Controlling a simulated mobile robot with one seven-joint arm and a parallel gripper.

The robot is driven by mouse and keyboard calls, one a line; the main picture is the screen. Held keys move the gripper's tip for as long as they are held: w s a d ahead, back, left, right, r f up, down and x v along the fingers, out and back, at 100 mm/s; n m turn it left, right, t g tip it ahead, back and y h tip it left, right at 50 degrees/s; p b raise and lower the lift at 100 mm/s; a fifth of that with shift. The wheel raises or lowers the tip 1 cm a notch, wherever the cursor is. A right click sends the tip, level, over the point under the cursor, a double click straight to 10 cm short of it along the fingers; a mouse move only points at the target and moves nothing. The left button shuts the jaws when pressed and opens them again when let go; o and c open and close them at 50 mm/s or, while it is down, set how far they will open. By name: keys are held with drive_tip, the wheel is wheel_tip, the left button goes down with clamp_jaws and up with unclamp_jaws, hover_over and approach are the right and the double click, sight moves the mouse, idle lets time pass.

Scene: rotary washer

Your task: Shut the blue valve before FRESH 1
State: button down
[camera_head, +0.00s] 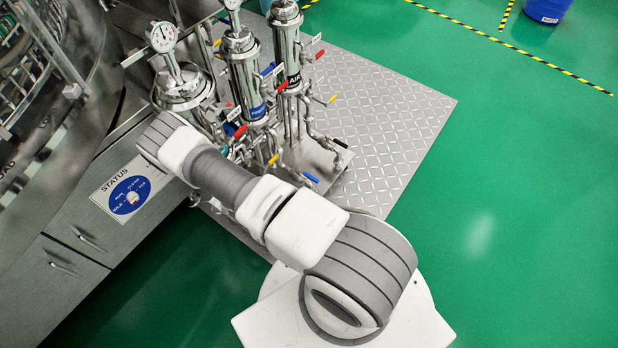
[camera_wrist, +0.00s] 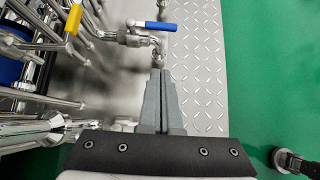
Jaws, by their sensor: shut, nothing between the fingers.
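A blue valve handle (camera_wrist: 161,26) shows at the top of the wrist view, on a metal pipe fitting and lying sideways in the picture. My gripper (camera_wrist: 160,72) is shut and empty, with its fingertips just below this handle in the picture. I cannot tell whether they touch the fitting. In the head view a blue handle (camera_head: 311,177) sits low on the pipework, just right of my arm. A blue label (camera_head: 257,111) is on the middle filter housing, its text too small to read surely. My gripper is hidden behind my arm there.
A yellow handle (camera_wrist: 73,20) stands left of the blue one. Filter housings (camera_head: 244,75) with gauges, pipes and red handles crowd the metal floor plate (camera_head: 390,100). A steel cabinet (camera_head: 75,225) stands at left.

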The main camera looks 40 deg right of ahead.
sight(308, 175)
drive_tip(key=b+x, duration=0.2)
drive_tip(key=x, duration=0.2)
drive_tip(key=d+r+b+x, duration=0.1)
drive_tip(key=b+x, duration=0.1)
drive_tip(key=x, duration=0.2)
drive_tip(key=r+b+x, duration=0.1)
drive_tip(key=x, duration=0.4)
drive_tip(key=shift+w+d+b, duration=0.25)
drive_tip(key=shift+d+b, duration=0.1)
drive_tip(key=shift+b, duration=0.05)
